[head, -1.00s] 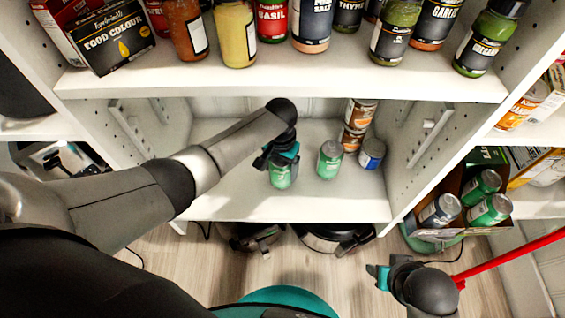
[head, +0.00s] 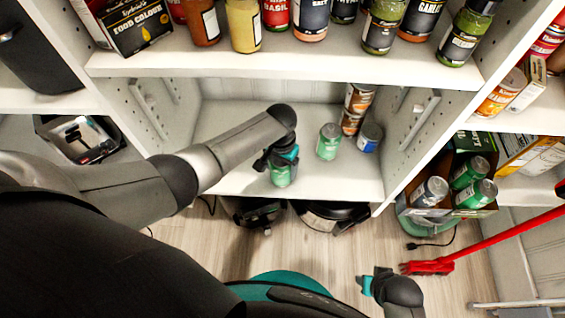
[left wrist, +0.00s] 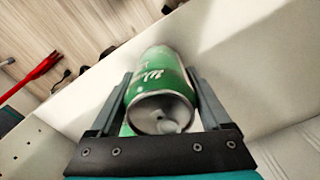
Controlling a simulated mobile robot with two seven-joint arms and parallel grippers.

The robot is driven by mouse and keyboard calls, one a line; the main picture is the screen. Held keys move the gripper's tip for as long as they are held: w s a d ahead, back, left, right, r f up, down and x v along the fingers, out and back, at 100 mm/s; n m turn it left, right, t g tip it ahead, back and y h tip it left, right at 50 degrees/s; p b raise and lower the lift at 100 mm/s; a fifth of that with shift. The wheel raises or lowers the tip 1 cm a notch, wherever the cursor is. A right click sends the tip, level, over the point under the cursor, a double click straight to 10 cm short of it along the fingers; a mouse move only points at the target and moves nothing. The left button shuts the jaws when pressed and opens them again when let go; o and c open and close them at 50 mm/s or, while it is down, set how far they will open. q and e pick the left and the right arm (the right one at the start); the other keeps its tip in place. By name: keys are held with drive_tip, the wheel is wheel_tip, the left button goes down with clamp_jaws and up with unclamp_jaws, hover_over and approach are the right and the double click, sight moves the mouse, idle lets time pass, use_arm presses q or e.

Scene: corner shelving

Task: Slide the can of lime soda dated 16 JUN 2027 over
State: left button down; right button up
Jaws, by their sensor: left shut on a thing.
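A green soda can (head: 281,176) stands near the front edge of the middle shelf (head: 340,187). My left gripper (head: 279,163) is shut on it from above. In the left wrist view the green can (left wrist: 163,80) sits between the two fingers of the left gripper (left wrist: 160,100), its top towards the camera. Its date cannot be read. A second green can (head: 328,141) stands behind and to the right, apart from the gripper. My right gripper (head: 372,281) is low at the right above the floor; its fingers are too small to judge.
Stacked brown cans (head: 355,108) and a silver-and-blue can (head: 368,137) stand at the shelf's back right. Spice jars (head: 244,25) line the shelf above. A box of several cans (head: 424,212) is at right. A red-handled tool (head: 480,244) leans at right.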

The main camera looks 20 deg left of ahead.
use_arm(q)
drive_tip(key=shift+s, duration=0.2)
unclamp_jaws()
idle(0.3)
